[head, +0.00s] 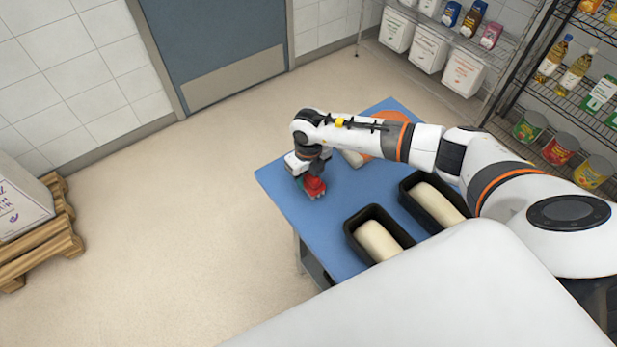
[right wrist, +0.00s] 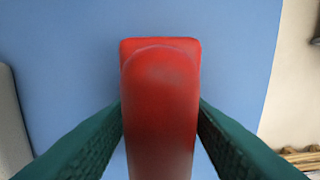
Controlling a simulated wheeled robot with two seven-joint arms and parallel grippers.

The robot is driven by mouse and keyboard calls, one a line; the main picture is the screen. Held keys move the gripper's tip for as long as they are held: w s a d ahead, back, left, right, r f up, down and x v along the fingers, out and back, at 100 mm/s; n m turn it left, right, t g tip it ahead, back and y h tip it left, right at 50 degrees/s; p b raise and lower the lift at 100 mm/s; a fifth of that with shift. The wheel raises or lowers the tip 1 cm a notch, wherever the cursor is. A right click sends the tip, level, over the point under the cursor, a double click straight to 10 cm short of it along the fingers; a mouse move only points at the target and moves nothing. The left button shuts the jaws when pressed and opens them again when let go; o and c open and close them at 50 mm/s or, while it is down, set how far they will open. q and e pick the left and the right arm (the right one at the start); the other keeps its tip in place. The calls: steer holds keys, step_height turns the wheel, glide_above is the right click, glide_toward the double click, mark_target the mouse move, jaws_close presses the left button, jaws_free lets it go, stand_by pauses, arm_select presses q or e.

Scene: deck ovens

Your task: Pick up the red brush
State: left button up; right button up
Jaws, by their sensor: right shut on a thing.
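The red brush (head: 314,185) is at the left part of the blue table (head: 283,186), under my right gripper (head: 311,183). In the right wrist view the red brush (right wrist: 160,100) stands between the two green-black fingers of my right gripper (right wrist: 160,130), which touch it on both sides. The gripper is shut on it. The blue tabletop (right wrist: 60,60) lies behind the brush; I cannot tell whether the brush touches it. My left gripper is not in view.
Two black pans with pale dough, a nearer one (head: 350,236) and a farther one (head: 407,205), stand on the table's right part. An orange item (head: 376,118) lies at the back, partly behind my arm. Wire shelves (head: 565,75) stand right; a pallet (head: 45,245) is far left.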

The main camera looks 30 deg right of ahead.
steer(key=shift+r, duration=0.15)
steer(key=shift+w+r, duration=0.1)
steer(key=shift+r, duration=0.3)
step_height(320, 180, up, 9)
steer(key=b, duration=0.3)
steer(key=o, duration=0.4)
steer(key=shift+c, duration=0.7)
